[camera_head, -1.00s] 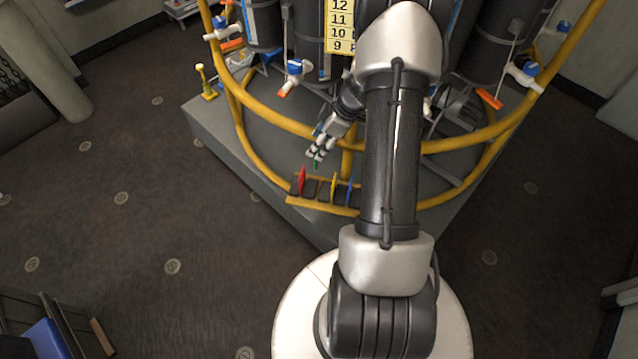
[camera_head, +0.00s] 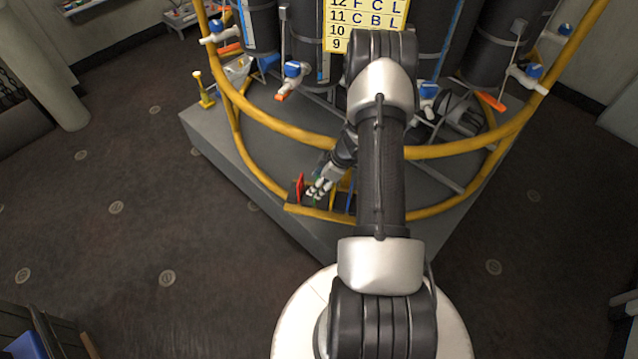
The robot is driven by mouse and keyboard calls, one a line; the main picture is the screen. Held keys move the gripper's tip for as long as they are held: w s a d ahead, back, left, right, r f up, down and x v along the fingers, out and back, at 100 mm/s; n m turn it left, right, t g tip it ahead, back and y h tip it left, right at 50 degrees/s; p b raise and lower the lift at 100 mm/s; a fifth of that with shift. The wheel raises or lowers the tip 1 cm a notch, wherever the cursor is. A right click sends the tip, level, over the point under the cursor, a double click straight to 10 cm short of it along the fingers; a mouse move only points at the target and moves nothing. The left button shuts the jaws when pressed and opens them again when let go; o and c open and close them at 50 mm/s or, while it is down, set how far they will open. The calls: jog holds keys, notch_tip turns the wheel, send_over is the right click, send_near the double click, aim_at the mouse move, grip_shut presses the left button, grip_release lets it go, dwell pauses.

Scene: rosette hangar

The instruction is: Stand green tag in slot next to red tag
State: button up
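My gripper (camera_head: 319,188) is low over the small dark rack (camera_head: 342,207) at the front of the platform. It is shut on the green tag (camera_head: 315,203), which shows only as a thin sliver under the fingertips. The red tag (camera_head: 300,188) stands upright in the rack, just left of my gripper. A yellow tag (camera_head: 333,201) and a blue tag (camera_head: 351,198) stand in the rack to the right, the yellow one partly hidden by my gripper. I cannot tell whether the green tag's lower end is inside a slot.
A yellow tubular rail (camera_head: 280,127) curves around the platform (camera_head: 212,140), above and around the rack. Dark cylinders with blue-handled valves (camera_head: 292,70) stand behind. A yellow lettered board (camera_head: 365,22) hangs at the back. The floor left is clear.

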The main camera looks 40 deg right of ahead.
jog(key=shift+f+b, duration=0.15)
jog(key=shift+b, duration=0.15)
jog(key=o, duration=0.9)
jog(key=shift+c, duration=0.2)
